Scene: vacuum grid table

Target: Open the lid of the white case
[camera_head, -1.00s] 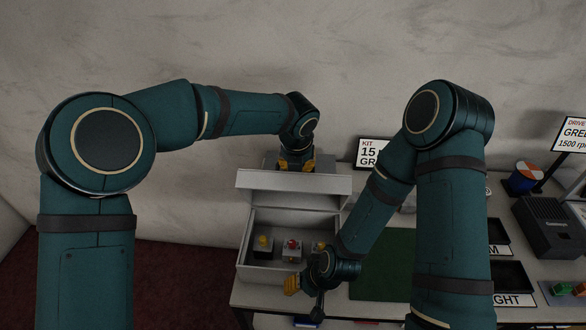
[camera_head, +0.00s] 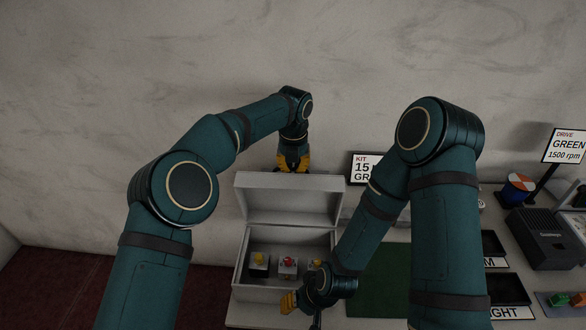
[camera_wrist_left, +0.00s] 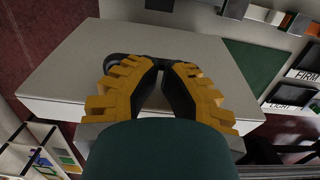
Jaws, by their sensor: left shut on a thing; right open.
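The white case (camera_head: 238,281) stands on the table with its lid (camera_head: 290,208) raised and leaning back, the inner face showing. Inside are small blocks with yellow and red knobs. My left gripper (camera_head: 293,164) is at the lid's top edge, pointing down behind it. In the left wrist view the yellow-padded fingers (camera_wrist_left: 162,82) are shut around a dark handle (camera_wrist_left: 120,60) on the lid's pale outer face (camera_wrist_left: 75,70); the grip itself is partly hidden. My right gripper (camera_head: 289,303) is open and empty in front of the case's lower right corner.
A kit sign (camera_head: 363,167) stands behind my right arm. A green mat (camera_head: 380,290) lies right of the case. Black trays (camera_head: 507,288), a dark device (camera_head: 541,238) and a drive sign (camera_head: 567,147) are further right. The wall rises close behind.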

